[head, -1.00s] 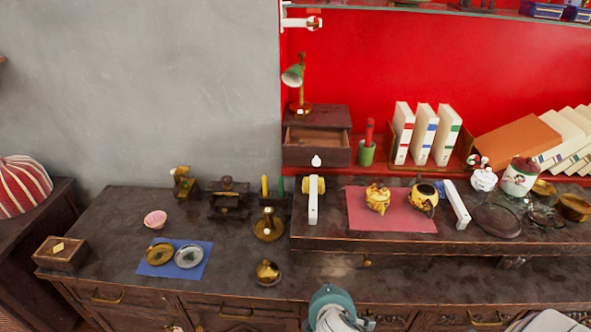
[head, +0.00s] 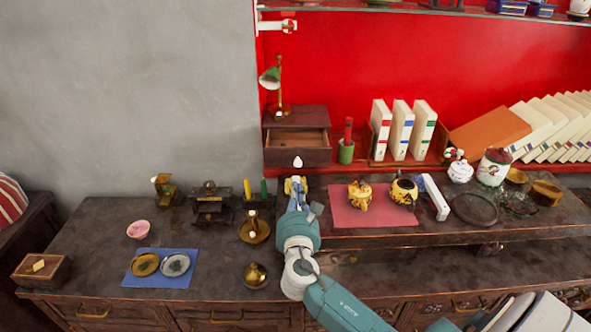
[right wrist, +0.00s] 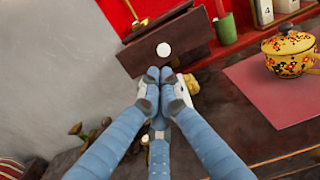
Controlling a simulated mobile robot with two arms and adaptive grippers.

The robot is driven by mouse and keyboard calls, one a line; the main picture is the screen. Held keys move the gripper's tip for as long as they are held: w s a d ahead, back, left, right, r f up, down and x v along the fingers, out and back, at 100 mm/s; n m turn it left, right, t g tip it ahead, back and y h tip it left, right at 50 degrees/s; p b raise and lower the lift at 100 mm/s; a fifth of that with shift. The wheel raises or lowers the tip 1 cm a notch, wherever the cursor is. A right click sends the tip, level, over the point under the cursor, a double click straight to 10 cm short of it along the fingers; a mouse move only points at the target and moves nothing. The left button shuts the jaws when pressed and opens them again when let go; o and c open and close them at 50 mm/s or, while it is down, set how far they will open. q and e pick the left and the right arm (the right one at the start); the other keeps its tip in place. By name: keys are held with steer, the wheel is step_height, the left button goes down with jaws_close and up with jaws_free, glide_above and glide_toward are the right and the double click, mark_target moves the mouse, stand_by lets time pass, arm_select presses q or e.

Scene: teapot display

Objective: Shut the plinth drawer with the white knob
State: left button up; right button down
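The small wooden plinth (head: 296,115) stands on the raised shelf against the red wall, with a green lamp on top. Its drawer (head: 295,157) is pulled out, and the open inside shows from above. The white knob (head: 298,162) is on the drawer front; in the right wrist view the knob (right wrist: 163,49) lies just beyond my fingertips. My right gripper (head: 297,198) is in front of and below the knob. In the right wrist view its fingertips (right wrist: 160,78) are together with nothing between them, apart from the knob. My left gripper is not in view.
A yellow and white object (head: 296,184) is partly hidden behind my right gripper. A green cup (head: 346,152) stands right of the drawer. The blue mat (head: 150,281) holds two dishes.

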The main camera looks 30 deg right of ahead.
steer(key=p+x, duration=0.1)
steer(key=x, duration=0.8)
steer(key=shift+w, duration=0.25)
